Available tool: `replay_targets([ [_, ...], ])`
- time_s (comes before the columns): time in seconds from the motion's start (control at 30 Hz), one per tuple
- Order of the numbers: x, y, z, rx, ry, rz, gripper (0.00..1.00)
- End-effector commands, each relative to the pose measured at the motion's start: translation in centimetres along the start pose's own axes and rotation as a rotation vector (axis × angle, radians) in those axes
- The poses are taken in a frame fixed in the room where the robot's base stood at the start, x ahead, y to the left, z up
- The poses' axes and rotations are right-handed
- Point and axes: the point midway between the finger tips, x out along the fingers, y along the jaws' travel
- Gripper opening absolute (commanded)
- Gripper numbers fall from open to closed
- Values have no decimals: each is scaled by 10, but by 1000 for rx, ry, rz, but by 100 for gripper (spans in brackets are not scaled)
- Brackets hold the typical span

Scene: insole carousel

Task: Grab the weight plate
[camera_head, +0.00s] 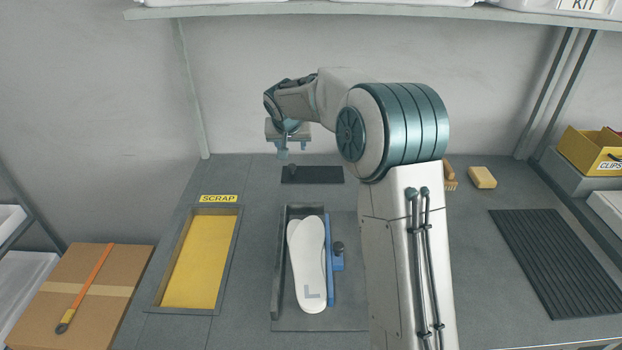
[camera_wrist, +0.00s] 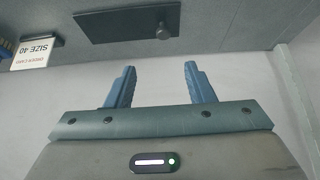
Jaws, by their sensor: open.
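The weight plate seems to be the dark flat rectangular plate (camera_head: 325,175) with a small knob, lying at the back of the bench in the head view. In the wrist view the plate (camera_wrist: 125,24) is at the top, its round knob near its lower right part. My gripper (camera_head: 292,150) hangs above and behind the plate in the head view, apart from it. In the wrist view my gripper's blue fingers (camera_wrist: 159,68) stand wide apart with nothing between them, below the knob in the picture.
White insoles (camera_head: 308,262) marked L lie in a grey fixture (camera_head: 285,312) with a blue side bar. A yellow SCRAP tray (camera_head: 200,262) is to the left. A ribbed black mat (camera_head: 555,262) lies right. A shelf (camera_head: 240,9) runs overhead. An order card (camera_wrist: 36,55) shows at the left.

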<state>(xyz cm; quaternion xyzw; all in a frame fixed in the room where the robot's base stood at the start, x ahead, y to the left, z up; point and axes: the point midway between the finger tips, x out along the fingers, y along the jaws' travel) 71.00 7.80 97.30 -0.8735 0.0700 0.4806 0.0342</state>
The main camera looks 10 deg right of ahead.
Motion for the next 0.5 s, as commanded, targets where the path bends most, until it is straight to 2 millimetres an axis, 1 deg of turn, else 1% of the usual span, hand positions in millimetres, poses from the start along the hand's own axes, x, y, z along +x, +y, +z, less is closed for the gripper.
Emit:
replay_targets([
  [0.03,6,-2,-1,5,3,-3,49],
  [0.17,19,-3,-3,9,3,-4,49],
  [0.4,63,-3,-3,8,2,-3,49],
  [0.5,78,-3,-3,8,3,-4,49],
])
